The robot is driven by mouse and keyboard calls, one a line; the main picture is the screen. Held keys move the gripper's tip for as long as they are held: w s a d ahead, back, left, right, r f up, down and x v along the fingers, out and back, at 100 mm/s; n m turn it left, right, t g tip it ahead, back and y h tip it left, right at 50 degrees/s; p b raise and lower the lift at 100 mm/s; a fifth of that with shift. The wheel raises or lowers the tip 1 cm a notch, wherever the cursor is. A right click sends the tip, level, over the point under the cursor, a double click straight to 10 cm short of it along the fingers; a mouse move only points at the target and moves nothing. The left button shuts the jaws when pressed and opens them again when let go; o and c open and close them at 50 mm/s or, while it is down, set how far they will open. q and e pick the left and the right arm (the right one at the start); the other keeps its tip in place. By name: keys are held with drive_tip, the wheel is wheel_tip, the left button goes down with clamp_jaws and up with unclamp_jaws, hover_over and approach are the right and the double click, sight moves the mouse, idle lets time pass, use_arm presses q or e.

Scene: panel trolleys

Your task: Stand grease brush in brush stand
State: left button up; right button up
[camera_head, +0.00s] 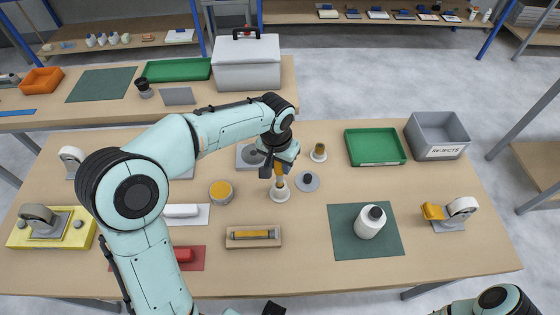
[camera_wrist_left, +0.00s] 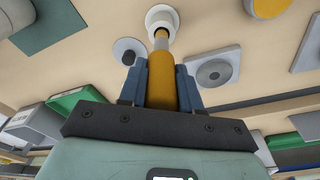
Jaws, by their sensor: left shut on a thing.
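The grease brush (camera_head: 281,182) has a yellow-orange handle and a pale metal ferrule. My left gripper (camera_head: 279,170) is shut on its handle and holds it upright, bristle end down. The brush stand (camera_head: 280,194) is a small cream cup on a round base, directly below the brush. In the left wrist view the brush (camera_wrist_left: 161,82) lies between the two blue-grey fingers of the left gripper (camera_wrist_left: 161,85). Its ferrule end meets the dark mouth of the brush stand (camera_wrist_left: 163,14); how deep it reaches is hidden. My right gripper is not in view.
A grey disc with a black knob (camera_head: 308,181) stands close right of the stand. A similar cream holder (camera_head: 319,153) is behind it. A yellow-topped tin (camera_head: 221,191) and a wooden block (camera_head: 253,237) are nearby. A white bottle (camera_head: 370,223) stands on a green mat (camera_head: 344,248).

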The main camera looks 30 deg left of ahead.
sight(280, 173)
use_arm(q)
drive_tip(key=shift+f+b, duration=1.6)
drive_tip(key=shift+f, duration=0.85)
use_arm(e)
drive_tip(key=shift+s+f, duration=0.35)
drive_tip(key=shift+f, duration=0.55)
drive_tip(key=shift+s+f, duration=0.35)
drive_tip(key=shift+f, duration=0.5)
use_arm(q)
drive_tip(key=o, duration=1.1)
drive_tip(key=shift+r, duration=0.1)
drive_tip(key=r, duration=0.4)
drive_tip(key=s+r+p, duration=0.1)
drive_tip(key=r, duration=0.3)
drive_tip(key=r+p, duration=0.1)
drive_tip(key=r, duration=0.4)
drive_tip(key=shift+s, duration=0.3)
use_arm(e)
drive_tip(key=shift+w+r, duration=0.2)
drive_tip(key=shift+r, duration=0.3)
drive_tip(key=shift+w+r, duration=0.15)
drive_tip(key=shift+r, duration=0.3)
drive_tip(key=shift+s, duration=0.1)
